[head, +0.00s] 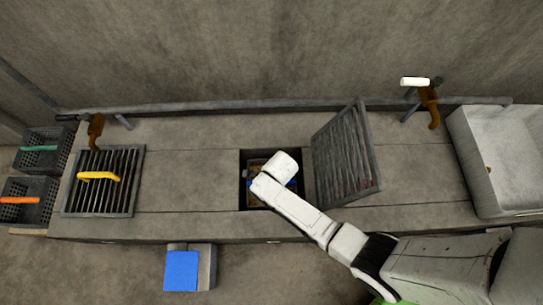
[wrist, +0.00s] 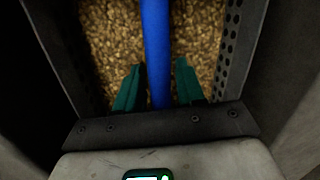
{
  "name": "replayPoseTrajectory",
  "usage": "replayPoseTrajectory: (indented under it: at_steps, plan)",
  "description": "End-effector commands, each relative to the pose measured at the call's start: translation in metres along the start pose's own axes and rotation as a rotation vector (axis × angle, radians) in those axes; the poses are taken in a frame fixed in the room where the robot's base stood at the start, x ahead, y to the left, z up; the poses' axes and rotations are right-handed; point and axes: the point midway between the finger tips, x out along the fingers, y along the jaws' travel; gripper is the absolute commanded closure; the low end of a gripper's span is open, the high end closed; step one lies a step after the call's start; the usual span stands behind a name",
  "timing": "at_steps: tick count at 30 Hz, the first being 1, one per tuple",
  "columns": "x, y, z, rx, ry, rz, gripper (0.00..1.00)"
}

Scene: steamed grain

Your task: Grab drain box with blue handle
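The drain box (head: 247,188) with the blue handle sits down in the square opening of the counter, mostly hidden by my arm in the head view. In the wrist view its perforated dark wall (wrist: 238,50) and brown grain inside show. Its blue handle (wrist: 156,45) runs lengthwise down the middle; a bit of it also shows in the head view (head: 291,183). My gripper (wrist: 156,80) is open, with one green finger on each side of the handle.
A grate (head: 345,155) stands tilted open right of the opening. A second grate (head: 90,200) with a yellow handle (head: 98,176) lies at left. Two dark boxes, with green (head: 39,148) and orange (head: 20,200) handles, are far left. A pale basin (head: 505,170) is at right.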

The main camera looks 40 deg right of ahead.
Motion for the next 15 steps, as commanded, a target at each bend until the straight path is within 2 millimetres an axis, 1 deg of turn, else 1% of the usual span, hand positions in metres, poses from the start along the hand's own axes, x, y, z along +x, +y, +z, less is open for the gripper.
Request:
replayPoseTrajectory:
  at_steps: [1, 11, 12, 15]
  plan:
    - [0.0, 0.0001, 0.0, 0.0, 0.0, 0.0, 0.67]
    - [0.0, 0.0001, -0.0001, 0.0, 0.0, 0.0, 0.98]
    - [0.0, 0.0001, -0.0001, 0.0, 0.0, 0.0, 1.0]
    - [0.0, 0.0, 0.0, -0.001, 0.0, 0.0, 1.0]
